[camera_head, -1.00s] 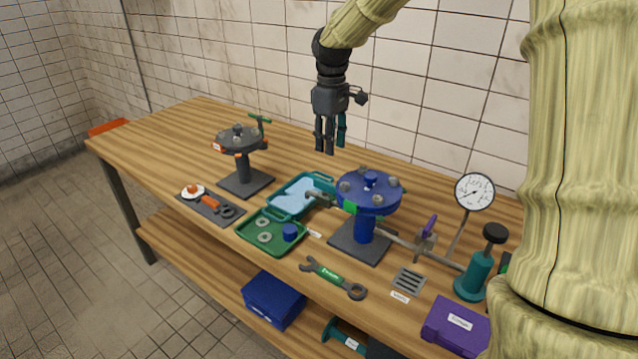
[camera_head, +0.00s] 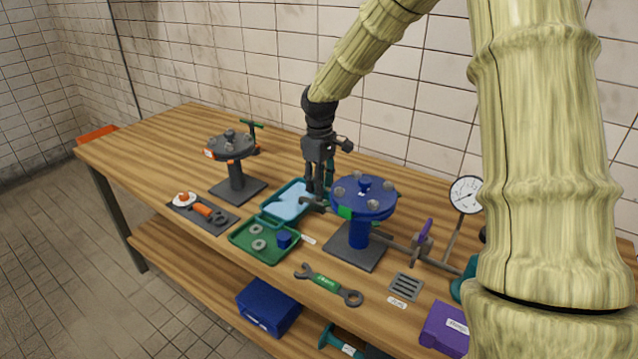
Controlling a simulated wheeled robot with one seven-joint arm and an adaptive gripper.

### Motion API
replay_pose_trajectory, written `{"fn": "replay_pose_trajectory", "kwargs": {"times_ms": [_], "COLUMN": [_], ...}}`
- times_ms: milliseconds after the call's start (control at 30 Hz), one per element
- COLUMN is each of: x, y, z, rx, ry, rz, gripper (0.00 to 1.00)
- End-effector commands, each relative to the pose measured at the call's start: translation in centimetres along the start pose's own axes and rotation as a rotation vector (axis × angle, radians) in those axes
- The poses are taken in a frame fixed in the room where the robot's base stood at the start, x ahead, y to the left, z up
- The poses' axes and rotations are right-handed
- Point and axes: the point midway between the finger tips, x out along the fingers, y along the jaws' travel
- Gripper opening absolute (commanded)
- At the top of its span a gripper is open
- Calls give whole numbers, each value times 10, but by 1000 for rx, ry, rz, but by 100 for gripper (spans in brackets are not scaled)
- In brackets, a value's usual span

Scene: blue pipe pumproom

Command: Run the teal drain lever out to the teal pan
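The teal pan (camera_head: 268,216), with a pale blue inside, lies on the bench left of the blue flanged stand (camera_head: 364,198). A grey pipe end (camera_head: 313,203) sticks out from the stand's left side toward the pan. My gripper (camera_head: 318,192) points down at the pan's right end, close to the pipe end and left of the blue flange. Its fingertips are small and overlap the pan and pipe, so I cannot tell how far they are open or whether they touch anything.
A green tray (camera_head: 262,252) with washers and a blue part lies in front of the pan. A wrench (camera_head: 328,284), a slotted grate (camera_head: 405,287) and a gauge (camera_head: 466,194) are to the right. A dark flanged stand (camera_head: 232,148) is at left. The bench's far left is clear.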

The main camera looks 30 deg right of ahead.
Motion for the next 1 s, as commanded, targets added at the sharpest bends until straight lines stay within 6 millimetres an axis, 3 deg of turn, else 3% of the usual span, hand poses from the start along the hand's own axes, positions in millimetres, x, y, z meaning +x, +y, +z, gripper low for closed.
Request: {"fn": "replay_pose_trajectory", "kwargs": {"times_ms": [467, 633, 1000], "x": [11, 11, 10], "y": [0, 0, 0], "z": [0, 0, 0], "rx": [1, 1, 22], "ry": [0, 0, 0], "rz": [-1, -1, 1], "gripper": [32, 1, 0]}}
